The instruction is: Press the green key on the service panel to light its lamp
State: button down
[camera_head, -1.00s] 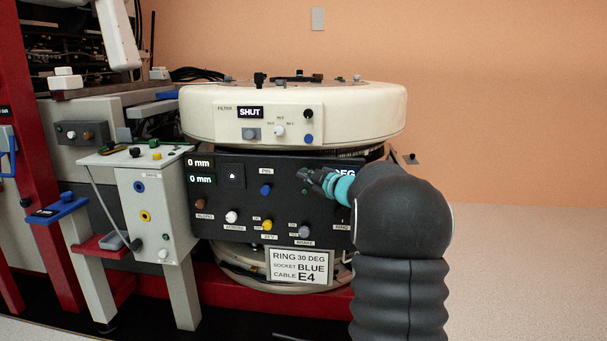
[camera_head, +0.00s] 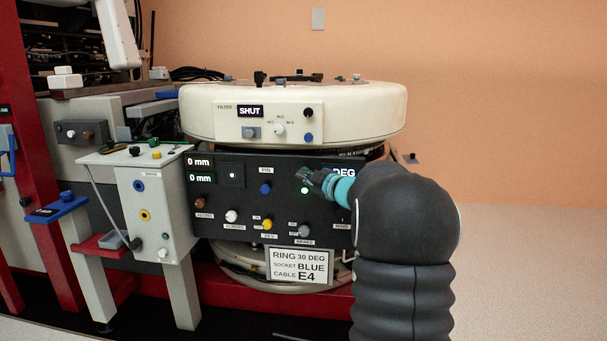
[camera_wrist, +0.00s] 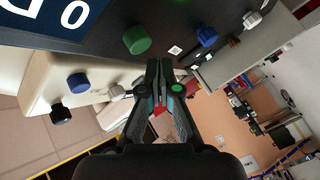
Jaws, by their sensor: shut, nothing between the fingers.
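The service panel (camera_head: 285,213) is a dark upright panel below the cream ring housing. My gripper (camera_head: 305,177) is shut and empty, with its tips in front of the panel's upper right part. A small bright green spot (camera_head: 304,190) glows just below the fingertips; I cannot tell whether it is the lamp or the key's own face. In the wrist view the round green key (camera_wrist: 137,39) stands out from the panel, beside my shut fingertips (camera_wrist: 160,66). There it looks apart from them, with a small gap.
A blue knob (camera_head: 266,188), a white knob (camera_head: 231,216), a yellow knob (camera_head: 267,225) and a grey knob (camera_head: 305,231) are close by on the panel. The cream housing (camera_head: 350,115) overhangs above. A white label (camera_head: 299,267) hangs below. Open floor lies at the right.

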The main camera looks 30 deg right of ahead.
jog(key=shift+s, duration=0.1)
jog(key=s+a, duration=0.1)
jog(key=s, duration=0.1)
jog(key=s+a+b, duration=0.1)
jog(key=s+a, duration=0.1)
jog(key=shift+s+a, duration=0.25)
jog(key=shift+s, duration=0.05)
dwell(0.9)
